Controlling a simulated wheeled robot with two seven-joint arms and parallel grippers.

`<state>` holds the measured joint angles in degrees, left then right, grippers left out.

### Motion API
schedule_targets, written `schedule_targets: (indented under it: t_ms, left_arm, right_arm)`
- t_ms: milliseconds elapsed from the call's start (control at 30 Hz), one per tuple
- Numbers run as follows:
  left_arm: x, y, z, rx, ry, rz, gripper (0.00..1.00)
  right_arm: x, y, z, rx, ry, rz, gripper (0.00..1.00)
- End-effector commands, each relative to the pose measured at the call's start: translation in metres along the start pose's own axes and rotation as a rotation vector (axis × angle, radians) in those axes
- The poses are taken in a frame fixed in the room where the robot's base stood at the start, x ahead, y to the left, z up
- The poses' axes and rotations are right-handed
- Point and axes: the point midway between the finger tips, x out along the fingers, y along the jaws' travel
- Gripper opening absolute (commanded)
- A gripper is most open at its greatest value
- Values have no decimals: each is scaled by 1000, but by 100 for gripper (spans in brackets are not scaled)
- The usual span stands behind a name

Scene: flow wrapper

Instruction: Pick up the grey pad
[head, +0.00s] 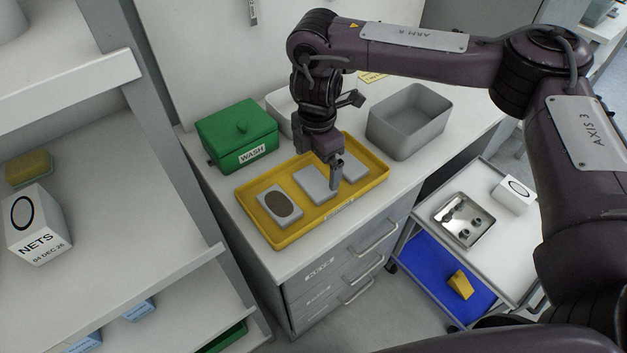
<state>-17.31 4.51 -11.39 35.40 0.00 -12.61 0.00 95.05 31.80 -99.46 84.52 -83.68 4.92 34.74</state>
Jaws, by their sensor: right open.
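A yellow tray (281,237) on the counter holds several flat grey pieces in a row. The left one is a grey pad with a dark brown oval (280,205) on top. A plain grey pad (313,186) lies in the middle, and another plain grey pad (354,168) lies at the right. My right gripper (335,180) points down over the tray, between the middle and right pads. It is open and partly covers the middle pad's right side. I cannot tell whether its fingers touch a pad. My left gripper is not in view.
A green lidded box marked WASH (237,135) stands behind the tray at the left. A grey open bin (409,121) stands at the right rear. A trolley (494,238) with a metal tray (460,219) is at the right. Shelving (110,185) is at the left.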

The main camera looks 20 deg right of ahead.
Motion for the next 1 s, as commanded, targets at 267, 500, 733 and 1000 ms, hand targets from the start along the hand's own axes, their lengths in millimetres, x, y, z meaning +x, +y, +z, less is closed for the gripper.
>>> schedule_targets:
  t_ms: [267,500,733,1000]
  left_arm:
    - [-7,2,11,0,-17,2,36]
    - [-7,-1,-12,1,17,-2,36]
    - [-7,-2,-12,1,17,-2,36]
    - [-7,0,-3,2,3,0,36]
  right_arm:
    - [39,-3,-1,0,0,-3,100]
    - [47,-2,0,0,0,0,100]
    - [47,-2,-1,0,0,0,82]
    - [47,-2,-1,-1,0,0,69]
